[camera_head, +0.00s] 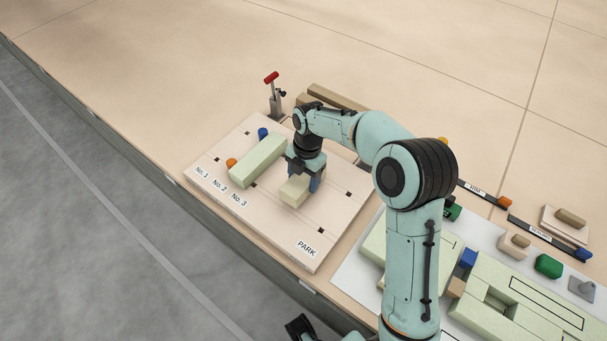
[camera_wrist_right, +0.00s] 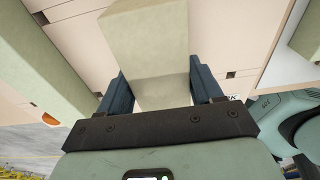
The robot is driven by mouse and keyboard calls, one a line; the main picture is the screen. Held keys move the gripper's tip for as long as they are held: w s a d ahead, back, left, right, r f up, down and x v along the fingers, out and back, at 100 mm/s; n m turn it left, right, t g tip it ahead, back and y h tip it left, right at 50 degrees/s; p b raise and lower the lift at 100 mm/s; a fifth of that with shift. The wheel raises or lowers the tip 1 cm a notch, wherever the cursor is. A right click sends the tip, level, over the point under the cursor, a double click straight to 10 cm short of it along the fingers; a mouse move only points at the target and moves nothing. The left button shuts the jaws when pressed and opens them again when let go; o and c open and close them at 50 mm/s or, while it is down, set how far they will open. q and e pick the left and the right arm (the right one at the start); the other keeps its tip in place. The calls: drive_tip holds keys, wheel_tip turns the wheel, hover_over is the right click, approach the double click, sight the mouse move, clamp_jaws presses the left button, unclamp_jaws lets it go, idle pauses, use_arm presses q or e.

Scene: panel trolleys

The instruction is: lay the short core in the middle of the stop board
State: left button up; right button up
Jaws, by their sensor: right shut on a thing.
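The stop board (camera_head: 268,225) is a pale pinkish plate with small dark holes and labels No. 1, No. 2, No. 3 and PARK. My right gripper (camera_head: 304,178) is over the middle of the board, shut on the short core (camera_head: 294,191), a pale beige-green block. In the right wrist view the core (camera_wrist_right: 150,45) sits between the two blue fingers of the gripper (camera_wrist_right: 160,92). I cannot tell whether the core touches the board. A dark part at the bottom edge of the head view may be my left gripper; its jaws cannot be made out.
A red-handled clamp (camera_head: 273,90) stands behind. Green panels and small blocks crowd the right. The board near PARK is clear.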

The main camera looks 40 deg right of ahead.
drive_tip(key=shift+f, duration=0.75)
drive_tip(key=shift+f+b, duration=0.45)
drive_tip(key=shift+b, duration=0.05)
drive_tip(key=o, duration=1.1)
drive_tip(key=shift+r, duration=0.3)
drive_tip(key=r, duration=0.4)
drive_tip(key=d+r+p, duration=0.1)
drive_tip(key=r, duration=0.3)
drive_tip(key=r+p, duration=0.1)
drive_tip(key=r, duration=0.3)
drive_tip(key=shift+w+d+r, duration=0.25)
drive_tip(key=shift+r, duration=0.1)
